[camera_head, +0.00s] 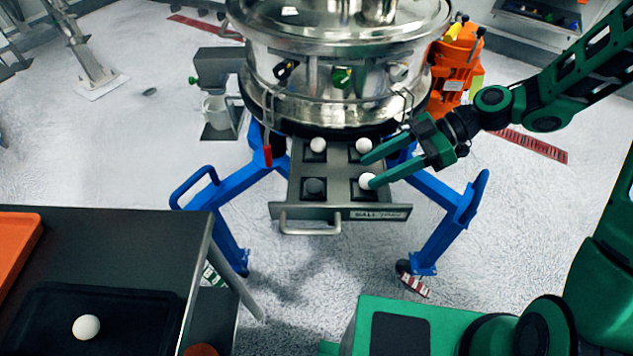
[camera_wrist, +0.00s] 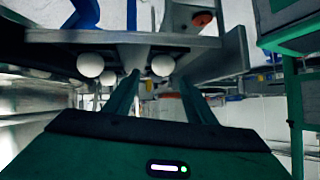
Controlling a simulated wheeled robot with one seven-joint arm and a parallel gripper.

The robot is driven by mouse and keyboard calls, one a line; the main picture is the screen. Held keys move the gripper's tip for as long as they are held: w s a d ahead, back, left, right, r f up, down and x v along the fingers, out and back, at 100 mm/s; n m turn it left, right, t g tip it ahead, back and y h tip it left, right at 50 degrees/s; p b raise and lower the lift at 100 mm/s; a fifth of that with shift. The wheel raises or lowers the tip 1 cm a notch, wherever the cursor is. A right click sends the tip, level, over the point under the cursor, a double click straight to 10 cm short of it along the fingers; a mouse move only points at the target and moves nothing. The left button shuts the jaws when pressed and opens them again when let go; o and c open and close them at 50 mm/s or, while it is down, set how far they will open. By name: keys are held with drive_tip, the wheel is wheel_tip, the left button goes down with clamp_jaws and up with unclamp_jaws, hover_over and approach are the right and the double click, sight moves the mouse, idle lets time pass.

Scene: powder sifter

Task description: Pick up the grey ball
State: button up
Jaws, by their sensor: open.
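The grey ball (camera_head: 314,187) sits in the front-left pocket of a metal ball tray (camera_head: 338,190) pulled out under the sifter. White balls sit in the back-left pocket (camera_head: 318,144), the back-right pocket (camera_head: 363,145) and the front-right pocket (camera_head: 367,180). My green gripper (camera_head: 369,171) is open over the right side of the tray, by the front-right white ball and to the right of the grey ball. In the wrist view my gripper (camera_wrist: 158,85) has its fingers apart with a pale ball (camera_wrist: 163,65) near its tips. I cannot pick out the grey ball there.
The steel sifter (camera_head: 340,75) stands on blue legs (camera_head: 440,195) above and behind the tray. A dark table (camera_head: 120,230) at the lower left holds a black tray (camera_head: 40,300) with a white ball (camera_head: 86,327). An orange machine (camera_head: 457,60) is behind my arm.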

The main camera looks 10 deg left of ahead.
sight(320, 180)
drive_tip(key=shift+s+a+r+n+g+y, duration=0.1)
drive_tip(key=shift+a+n+g+y, duration=0.2)
drive_tip(key=shift+a+n+y, duration=0.25)
drive_tip(key=shift+s+a+r+n+g+y, duration=0.1)
drive_tip(key=shift+a+n+g+y, duration=0.25)
drive_tip(key=shift+a+n, duration=0.25)
drive_tip(key=x, duration=0.5)
drive_tip(key=shift+a, duration=0.15)
drive_tip(key=shift+w+a+x, duration=0.1)
drive_tip(key=shift+w+x, duration=0.1)
drive_tip(key=shift+x, duration=1.1)
drive_tip(key=shift+w+a+x, duration=0.15)
drive_tip(key=shift+w+x, duration=0.05)
drive_tip(key=shift+x, duration=1.05)
drive_tip(key=shift+r, duration=0.15)
drive_tip(key=shift+c, duration=0.6)
drive_tip(key=c, duration=1)
